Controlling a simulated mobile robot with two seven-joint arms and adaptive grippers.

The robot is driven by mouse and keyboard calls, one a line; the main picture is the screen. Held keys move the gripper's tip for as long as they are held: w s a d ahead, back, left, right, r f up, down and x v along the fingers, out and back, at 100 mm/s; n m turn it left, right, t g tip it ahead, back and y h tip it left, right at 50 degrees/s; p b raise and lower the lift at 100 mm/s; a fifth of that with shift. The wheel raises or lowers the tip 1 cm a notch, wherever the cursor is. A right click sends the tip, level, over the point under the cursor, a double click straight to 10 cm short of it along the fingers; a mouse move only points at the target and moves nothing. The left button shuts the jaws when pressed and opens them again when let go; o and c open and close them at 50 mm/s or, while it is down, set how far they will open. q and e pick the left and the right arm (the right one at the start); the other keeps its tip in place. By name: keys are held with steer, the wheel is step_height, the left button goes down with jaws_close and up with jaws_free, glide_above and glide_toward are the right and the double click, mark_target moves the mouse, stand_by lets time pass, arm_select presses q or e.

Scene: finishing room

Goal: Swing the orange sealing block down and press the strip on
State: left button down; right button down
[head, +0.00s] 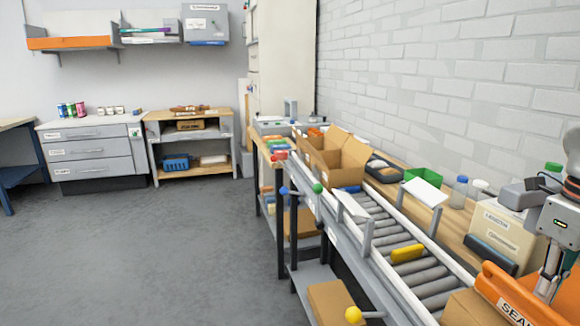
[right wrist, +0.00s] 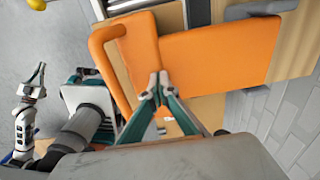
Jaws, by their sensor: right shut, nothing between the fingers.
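The orange sealing block (head: 515,295), with part of a "SEAL" label showing, stands at the lower right of the head view, cut by the frame edge. In the right wrist view the orange block (right wrist: 215,58) fills the upper middle, with a rounded orange bar (right wrist: 105,70) along its left side. My right gripper (right wrist: 158,82) is shut and empty, its tips over the block's lower edge; I cannot tell whether they touch. It also shows at the block in the head view (head: 546,288). My left gripper (right wrist: 32,92) looks open and empty. No strip can be made out.
A cardboard box (head: 465,309) sits on the roller conveyor (head: 432,284) beside the block. A yellow block (head: 407,253) lies on the rollers. A cream box (head: 503,232) and bottles (head: 459,190) stand along the brick wall. The floor at left is clear.

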steer(key=shift+s+f, duration=0.1)
steer(key=shift+f, duration=0.05)
